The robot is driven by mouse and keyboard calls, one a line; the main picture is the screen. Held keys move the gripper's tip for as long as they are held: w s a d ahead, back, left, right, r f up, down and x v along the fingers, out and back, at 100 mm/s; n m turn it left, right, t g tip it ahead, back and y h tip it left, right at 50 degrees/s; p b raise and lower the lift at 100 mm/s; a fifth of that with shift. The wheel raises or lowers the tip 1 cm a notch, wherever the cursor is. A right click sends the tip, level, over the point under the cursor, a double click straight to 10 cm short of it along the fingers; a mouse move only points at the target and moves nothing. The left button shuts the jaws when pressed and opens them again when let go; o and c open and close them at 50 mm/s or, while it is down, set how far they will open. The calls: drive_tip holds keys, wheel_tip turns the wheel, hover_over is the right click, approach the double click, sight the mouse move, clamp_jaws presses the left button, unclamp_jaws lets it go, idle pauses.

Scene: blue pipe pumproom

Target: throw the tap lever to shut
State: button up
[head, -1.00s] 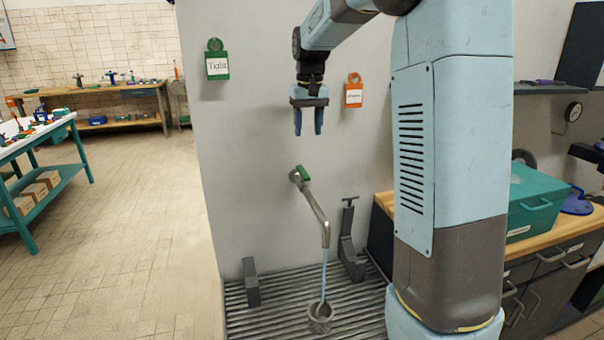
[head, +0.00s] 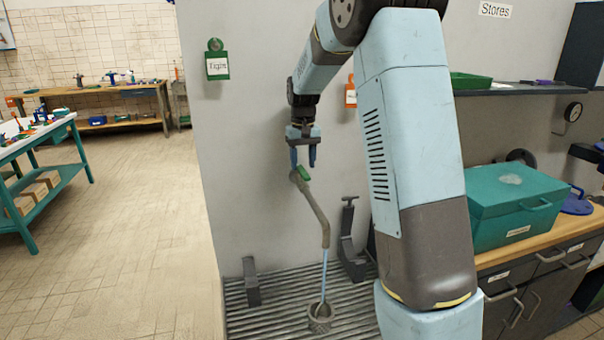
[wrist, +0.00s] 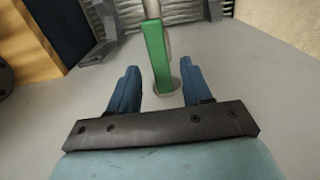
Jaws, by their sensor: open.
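The tap is a grey bent pipe (head: 316,212) coming out of the wall, with a thin blue stream of water (head: 324,274) falling from its end. Its green lever (head: 304,174) sits at the top of the pipe by the wall. In the wrist view the green lever (wrist: 157,57) stands between and just beyond the two blue fingers, with no contact visible. My gripper (head: 302,162) is open, pointing down, just above the lever. In the wrist view my gripper (wrist: 154,88) shows a wide gap between its fingers.
A small pot (head: 320,318) stands under the stream on the ribbed grating (head: 275,308). A dark clamp-like stand (head: 350,245) is right of the pipe, and a small grey block (head: 251,282) is to the left. A green tag (head: 217,68) hangs on the wall. A teal toolbox (head: 512,205) sits on the right-hand counter.

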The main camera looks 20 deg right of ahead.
sight(303, 171)
drive_tip(key=shift+f, duration=2.05)
